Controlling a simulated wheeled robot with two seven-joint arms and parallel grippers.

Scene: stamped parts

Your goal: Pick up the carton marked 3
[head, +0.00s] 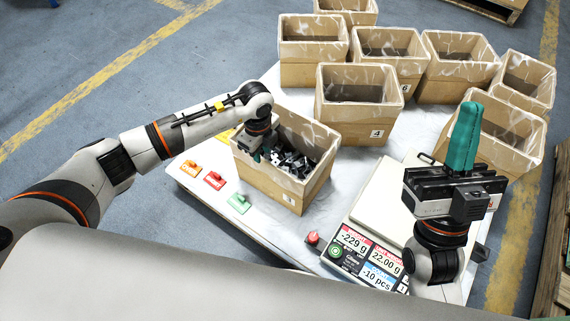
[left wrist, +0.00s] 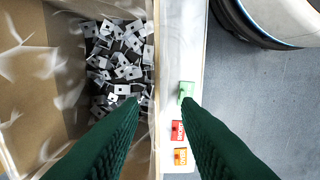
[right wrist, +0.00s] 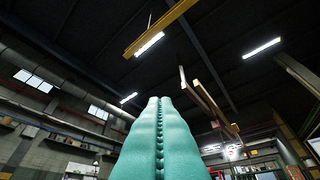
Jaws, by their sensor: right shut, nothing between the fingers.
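The carton (head: 262,178) with the small label that looks like a 3 stands at the front of the white table and holds many grey metal parts (head: 292,162). My left gripper (head: 258,153) is at its left wall, pointing down. In the left wrist view the left gripper (left wrist: 160,104) is open, with one finger over the carton's inside and the other outside; the carton wall (left wrist: 156,70) runs between them. Contact with the wall cannot be told.
A carton marked 4 (head: 345,121) stands close behind, with several other open cartons further back and right. A scale (head: 372,205) with a display (head: 365,258) reading -229 g, 22.00 g and -10 pcs is at right. Orange (head: 191,168), red (head: 214,180) and green (head: 239,203) tags lie at left.

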